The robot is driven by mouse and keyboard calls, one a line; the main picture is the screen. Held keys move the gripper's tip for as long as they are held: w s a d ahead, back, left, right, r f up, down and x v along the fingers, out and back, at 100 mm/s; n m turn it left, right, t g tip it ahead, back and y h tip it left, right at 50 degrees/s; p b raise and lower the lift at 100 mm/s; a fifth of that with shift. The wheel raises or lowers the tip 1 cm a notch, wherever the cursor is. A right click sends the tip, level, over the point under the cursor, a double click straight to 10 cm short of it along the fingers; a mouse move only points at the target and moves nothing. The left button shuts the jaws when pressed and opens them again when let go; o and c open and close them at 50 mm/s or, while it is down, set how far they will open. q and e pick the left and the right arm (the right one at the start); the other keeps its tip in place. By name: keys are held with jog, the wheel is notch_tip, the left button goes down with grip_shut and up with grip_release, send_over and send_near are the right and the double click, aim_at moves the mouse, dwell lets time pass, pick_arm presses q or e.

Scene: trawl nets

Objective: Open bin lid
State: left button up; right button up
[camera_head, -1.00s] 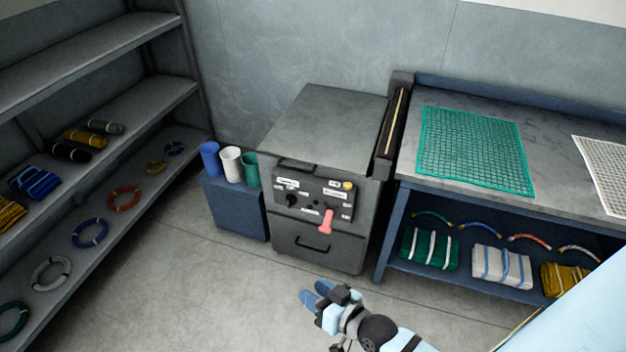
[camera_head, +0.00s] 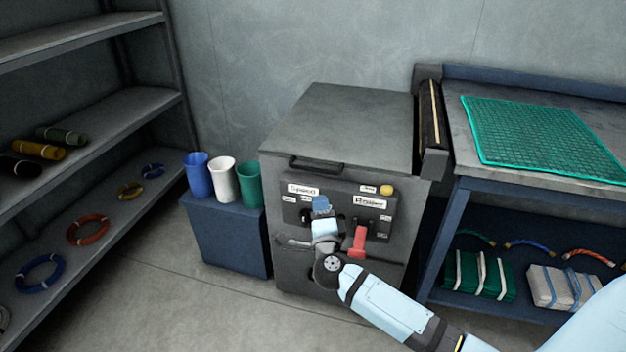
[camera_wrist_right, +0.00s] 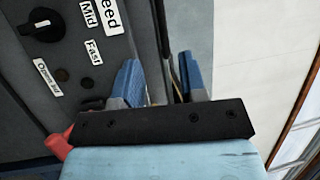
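The bin is a dark grey cabinet with a flat grey lid (camera_head: 340,118), which is down. A dark bar handle (camera_head: 315,164) runs along the lid's front edge. My right gripper (camera_head: 321,206) is in front of the control panel, below the handle, with its fingers pointing up toward it. In the right wrist view, the blue fingers (camera_wrist_right: 158,82) are apart. A thin dark bar shows between them, but I cannot tell whether they touch it. My left gripper is not in view.
A red lever (camera_head: 359,242) and a yellow button (camera_head: 386,190) are on the panel close to my right gripper. Several cups stand on a blue box (camera_head: 228,235) at left. A workbench with a green net (camera_head: 540,138) is at right. Shelves line the left wall.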

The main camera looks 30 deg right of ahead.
jog(key=b, duration=0.2)
send_near(314, 171)
jog(key=x, duration=0.3)
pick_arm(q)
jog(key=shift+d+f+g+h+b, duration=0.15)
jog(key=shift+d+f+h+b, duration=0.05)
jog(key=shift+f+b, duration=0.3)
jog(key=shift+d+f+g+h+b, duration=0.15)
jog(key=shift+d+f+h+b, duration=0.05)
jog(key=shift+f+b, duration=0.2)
pick_arm(e)
jog(key=x, duration=0.7)
jog(key=shift+w+d, duration=0.2)
jog(key=shift+w, duration=0.1)
grip_shut()
